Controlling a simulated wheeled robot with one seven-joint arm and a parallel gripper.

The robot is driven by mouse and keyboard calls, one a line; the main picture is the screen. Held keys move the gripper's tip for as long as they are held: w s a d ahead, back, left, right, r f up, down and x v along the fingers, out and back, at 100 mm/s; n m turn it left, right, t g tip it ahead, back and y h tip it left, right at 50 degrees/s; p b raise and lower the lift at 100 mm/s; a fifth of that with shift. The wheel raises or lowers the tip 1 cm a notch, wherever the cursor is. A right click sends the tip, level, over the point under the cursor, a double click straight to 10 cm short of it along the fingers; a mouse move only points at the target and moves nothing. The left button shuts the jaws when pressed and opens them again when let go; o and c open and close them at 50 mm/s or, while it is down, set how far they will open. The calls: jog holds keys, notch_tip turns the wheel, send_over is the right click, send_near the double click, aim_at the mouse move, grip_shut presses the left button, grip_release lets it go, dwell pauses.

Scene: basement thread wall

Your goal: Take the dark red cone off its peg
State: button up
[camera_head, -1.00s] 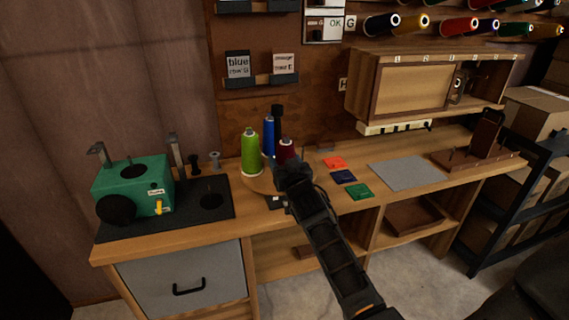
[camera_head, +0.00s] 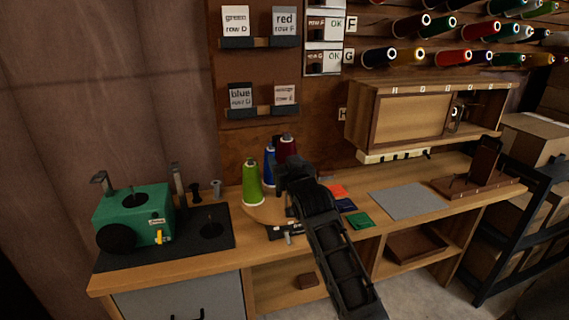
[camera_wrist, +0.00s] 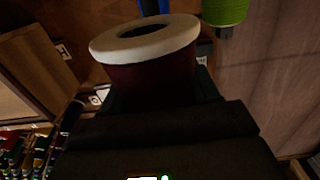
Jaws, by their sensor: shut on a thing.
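The dark red cone (camera_head: 287,147) is in my gripper (camera_head: 288,167), above the round wooden stand (camera_head: 266,215). In the wrist view the cone (camera_wrist: 150,78) fills the upper middle. Its pale ring-shaped end faces up in that picture, with a dark hole and no peg visible in it. The jaws are shut on the cone; the fingertips are mostly hidden. The green cone (camera_head: 251,186) and the blue cone (camera_head: 269,168) stand to its left on the stand. My gripper and arm hide the stand's right part and the red cone's peg.
The green machine (camera_head: 137,213) stands on a dark mat at left. Red, blue and green cards and a grey mat (camera_head: 409,201) lie right of my arm. A wooden cabinet (camera_head: 405,112) hangs at the back right, and label holders (camera_head: 262,112) are on the wall behind the cones.

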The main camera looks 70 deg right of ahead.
jog(key=shift+r+p, duration=1.65)
jog(key=shift+r, duration=0.45)
